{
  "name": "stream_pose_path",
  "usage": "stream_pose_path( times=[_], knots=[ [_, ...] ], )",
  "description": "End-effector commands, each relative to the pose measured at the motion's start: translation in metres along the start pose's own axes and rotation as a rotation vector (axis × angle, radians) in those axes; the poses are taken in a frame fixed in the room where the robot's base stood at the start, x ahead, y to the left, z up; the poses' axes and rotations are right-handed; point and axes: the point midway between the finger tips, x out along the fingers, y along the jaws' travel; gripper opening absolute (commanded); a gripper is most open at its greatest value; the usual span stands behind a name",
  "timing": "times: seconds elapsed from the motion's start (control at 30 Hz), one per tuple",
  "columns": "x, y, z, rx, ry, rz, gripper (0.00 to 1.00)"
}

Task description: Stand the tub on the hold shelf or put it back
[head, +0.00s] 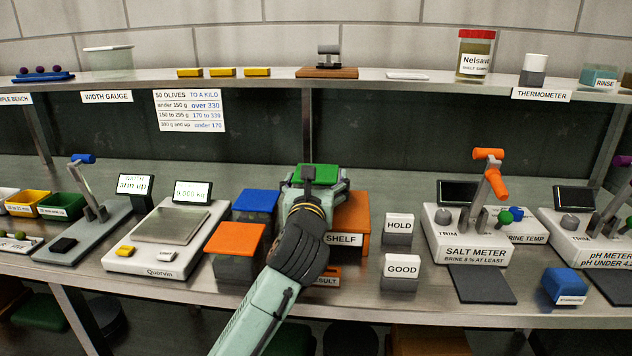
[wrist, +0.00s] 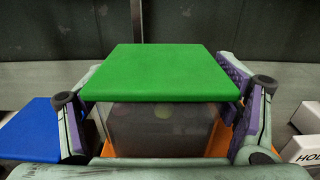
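A tub with a green lid (wrist: 163,72) and a clear, greyish body (wrist: 165,125) is between the fingers of my gripper (wrist: 160,118) in the wrist view. The fingers lie along both its sides; the right pad appears to touch it. In the head view the green lid (head: 316,172) shows beyond my gripper (head: 315,187), over the orange hold shelf (head: 352,215). My wrist and hand hide much of the shelf and the tub's body. I cannot tell whether the tub's base rests on the shelf.
A blue-lidded tub (head: 256,201) and an orange-lidded tub (head: 234,240) stand just left of my arm. HOLD (head: 399,227) and GOOD (head: 402,270) blocks stand to the right. A scale (head: 160,235) is further left, the salt meter (head: 468,245) further right. An upper shelf (head: 300,82) runs behind.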

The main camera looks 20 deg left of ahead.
Motion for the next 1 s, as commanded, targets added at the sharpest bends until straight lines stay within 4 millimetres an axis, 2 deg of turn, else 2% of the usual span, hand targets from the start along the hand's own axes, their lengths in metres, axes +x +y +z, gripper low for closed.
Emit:
stream_pose_path(
  times=[0.13,0.43,0.57,0.67,1.0],
  knots=[
    [0.000,0.000,0.000,0.000,0.000,0.000,0.94],
    [0.000,0.000,0.000,-0.001,0.000,0.000,0.95],
    [0.000,0.000,0.006,-0.001,0.000,0.000,0.95],
    [-0.015,0.001,0.001,0.000,-0.002,0.001,0.95],
    [-0.088,0.000,0.001,0.002,-0.003,0.001,0.95]
  ],
)
